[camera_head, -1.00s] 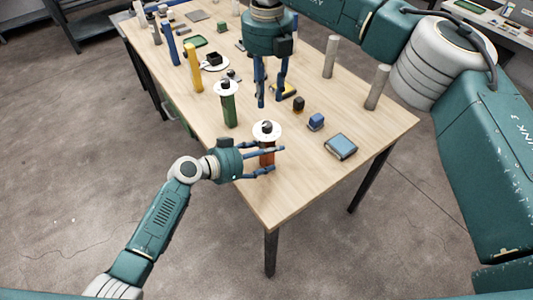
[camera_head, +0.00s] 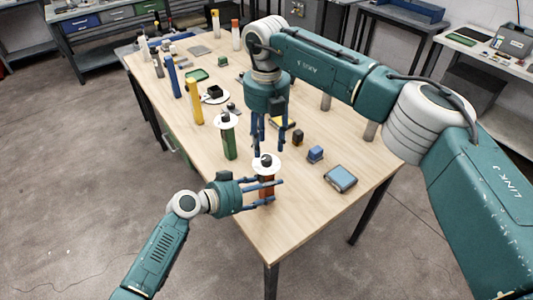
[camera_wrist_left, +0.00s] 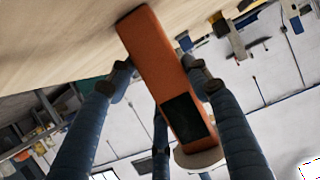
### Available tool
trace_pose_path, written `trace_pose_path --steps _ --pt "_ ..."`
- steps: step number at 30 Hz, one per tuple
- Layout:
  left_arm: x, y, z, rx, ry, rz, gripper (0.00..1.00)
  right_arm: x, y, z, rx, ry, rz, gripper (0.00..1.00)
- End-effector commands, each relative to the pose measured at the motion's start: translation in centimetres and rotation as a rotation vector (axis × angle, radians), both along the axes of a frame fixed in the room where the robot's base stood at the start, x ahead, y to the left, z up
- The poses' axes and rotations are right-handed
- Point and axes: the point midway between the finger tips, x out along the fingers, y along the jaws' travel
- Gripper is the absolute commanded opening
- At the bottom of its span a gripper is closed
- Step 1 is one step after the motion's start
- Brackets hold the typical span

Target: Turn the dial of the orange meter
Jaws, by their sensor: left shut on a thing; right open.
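The orange meter (camera_head: 267,190) stands upright near the front end of the wooden table. Its top has a white disc (camera_head: 275,168) with a dark dial knob (camera_head: 266,159). My left gripper (camera_head: 278,191) is shut on the meter's body from the left. In the left wrist view the orange body (camera_wrist_left: 153,50), its dark panel (camera_wrist_left: 186,118) and the pale disc (camera_wrist_left: 200,157) show between my left fingers. My right gripper (camera_head: 269,150) is open and points down at the dial. Its fingertips are close to the knob; contact cannot be told.
The front table corner is clear.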

Motion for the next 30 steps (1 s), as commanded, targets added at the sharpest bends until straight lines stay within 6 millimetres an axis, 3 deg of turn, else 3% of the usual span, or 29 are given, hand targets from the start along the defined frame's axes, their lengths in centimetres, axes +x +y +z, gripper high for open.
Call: trace_pose_path --steps 3,9,20,26,30 --pt "0.0 0.0 0.0 0.001 -0.001 0.001 0.09 -0.1 0.0 -2.2 0.0 0.002 0.0 0.43" --pt "0.0 0.0 0.0 0.001 -0.001 0.001 0.09 0.0 0.0 -4.2 0.001 0.0 0.0 0.43" --pt "0.0 0.0 0.0 0.0 -0.002 0.001 0.09 0.0 0.0 -4.7 0.001 0.0 0.0 0.43" --pt "0.0 0.0 0.0 0.0 -0.002 0.001 0.09 0.0 0.0 -4.7 0.001 -0.001 0.0 0.03" --pt "0.0 0.0 0.0 0.0 -0.002 0.001 0.09 0.0 0.0 -4.7 0.0 -0.001 0.001 0.0"
